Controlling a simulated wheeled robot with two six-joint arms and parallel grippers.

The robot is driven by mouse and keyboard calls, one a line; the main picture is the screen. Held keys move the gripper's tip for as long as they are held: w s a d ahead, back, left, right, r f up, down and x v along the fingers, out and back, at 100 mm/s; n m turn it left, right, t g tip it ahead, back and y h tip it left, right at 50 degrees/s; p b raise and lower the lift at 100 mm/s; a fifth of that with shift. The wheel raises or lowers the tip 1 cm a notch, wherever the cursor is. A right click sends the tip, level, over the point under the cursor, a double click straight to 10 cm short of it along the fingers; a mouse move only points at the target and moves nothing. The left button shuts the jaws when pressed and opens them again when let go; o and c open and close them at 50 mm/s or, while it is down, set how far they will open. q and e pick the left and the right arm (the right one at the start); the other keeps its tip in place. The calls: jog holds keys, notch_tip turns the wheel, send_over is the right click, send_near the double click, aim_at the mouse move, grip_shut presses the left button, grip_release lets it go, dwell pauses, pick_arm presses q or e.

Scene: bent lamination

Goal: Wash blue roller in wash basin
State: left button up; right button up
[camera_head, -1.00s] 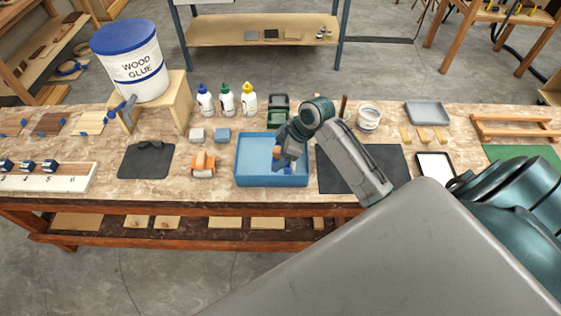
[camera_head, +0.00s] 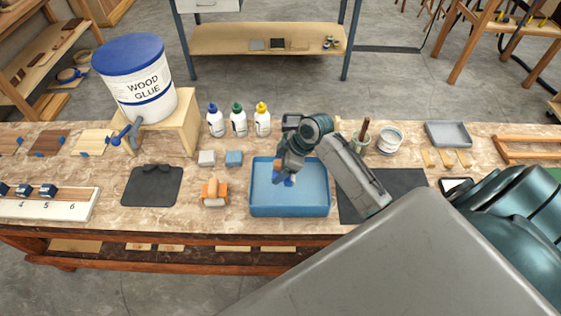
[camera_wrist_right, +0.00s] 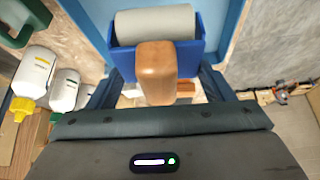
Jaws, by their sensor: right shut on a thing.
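The wash basin (camera_head: 262,212) is a light blue, shallow tray on the bench in the head view. My right gripper (camera_head: 284,176) reaches over it and points down into it. In the right wrist view the gripper (camera_wrist_right: 157,88) is shut on the blue roller (camera_wrist_right: 198,52), which has a blue frame, a pale grey cylinder and a wooden handle. The roller faces the basin floor between the blue walls (camera_wrist_right: 232,30). In the head view only a bit of the roller (camera_head: 289,181) shows below the gripper. I cannot tell whether it touches the floor. My left gripper is not in view.
Several bottles (camera_head: 238,122) stand at the back. A dark mat (camera_head: 400,182) lies right. The wood glue bucket (camera_head: 138,85) stands on a wooden stand.

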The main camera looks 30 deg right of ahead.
notch_tip(320, 180, down, 3)
jog(key=shift+b, duration=0.7)
jog(key=shift+f+b, duration=0.8)
jog(key=shift+f, duration=0.75)
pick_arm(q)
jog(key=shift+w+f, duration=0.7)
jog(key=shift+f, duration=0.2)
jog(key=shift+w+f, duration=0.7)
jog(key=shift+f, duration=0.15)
pick_arm(e)
jog(key=shift+s+d+p, duration=0.35)
jog(key=shift+s+d, duration=0.3)
jog(key=shift+d, duration=0.35)
jog(key=shift+s+d, duration=0.2)
jog(key=shift+d, duration=0.15)
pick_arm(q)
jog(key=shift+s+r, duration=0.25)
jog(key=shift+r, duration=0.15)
pick_arm(e)
jog(key=shift+a, duration=0.1)
